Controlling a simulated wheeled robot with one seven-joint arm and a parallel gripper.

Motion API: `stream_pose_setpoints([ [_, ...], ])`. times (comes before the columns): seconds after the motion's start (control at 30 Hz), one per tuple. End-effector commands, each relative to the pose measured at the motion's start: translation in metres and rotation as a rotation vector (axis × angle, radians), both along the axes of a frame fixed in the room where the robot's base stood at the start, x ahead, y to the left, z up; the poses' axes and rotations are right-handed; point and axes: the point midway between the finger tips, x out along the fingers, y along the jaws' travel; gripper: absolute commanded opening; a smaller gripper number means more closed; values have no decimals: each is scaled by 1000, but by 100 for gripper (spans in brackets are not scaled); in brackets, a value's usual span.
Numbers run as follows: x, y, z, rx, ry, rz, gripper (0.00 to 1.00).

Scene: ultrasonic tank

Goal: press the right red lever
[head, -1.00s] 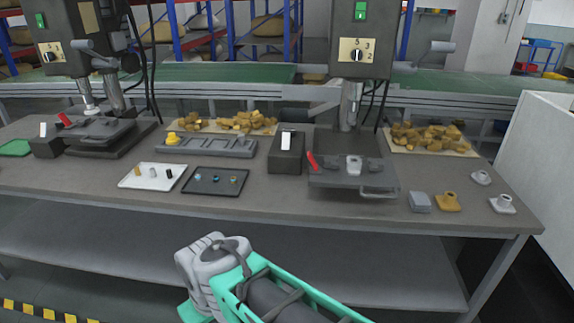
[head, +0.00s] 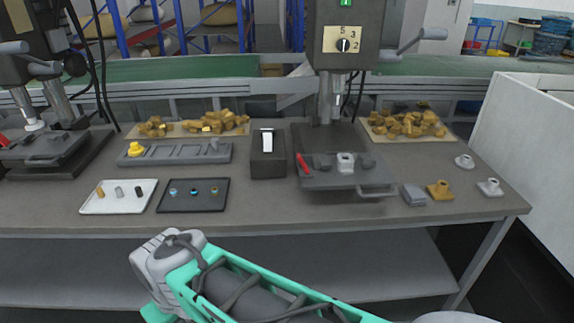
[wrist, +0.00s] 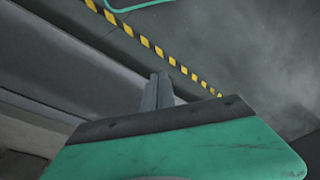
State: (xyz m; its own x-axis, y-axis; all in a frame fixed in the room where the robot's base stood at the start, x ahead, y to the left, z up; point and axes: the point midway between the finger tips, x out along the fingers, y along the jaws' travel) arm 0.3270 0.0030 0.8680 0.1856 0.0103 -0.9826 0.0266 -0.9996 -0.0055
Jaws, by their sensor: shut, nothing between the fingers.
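The right red lever (head: 302,164) stands tilted at the left edge of the right machine's grey vise plate (head: 345,179), in the head view. Another red lever (head: 4,139) shows at the far left edge, on the left machine. My arm crosses the bottom of the head view, well in front of and below the table edge. My gripper (wrist: 157,91) shows in the wrist view as two grey fingers, shut and empty, pointing over the floor. It is apart from both levers. Neither lever shows in the wrist view.
A dark switch box (head: 268,163) stands just left of the right lever. A white tray (head: 118,207) and a dark tray (head: 193,208) with small parts lie further left. Metal parts (head: 438,189) lie to the right. The table's front edge (head: 270,227) lies between my arm and the vise.

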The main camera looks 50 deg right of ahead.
Motion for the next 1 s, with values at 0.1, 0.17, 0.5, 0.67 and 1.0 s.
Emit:
stream_pose_setpoints([
  [0.1,4,-3,-3,-7,-12,-1,0],
  [0.17,16,-15,-11,-33,-52,-3,0],
  [0.5,87,-294,-17,-1085,-301,212,0],
  [0.67,62,-356,33,-1617,-55,438,0],
  [1.0,56,-363,61,-1809,82,548,0],
])
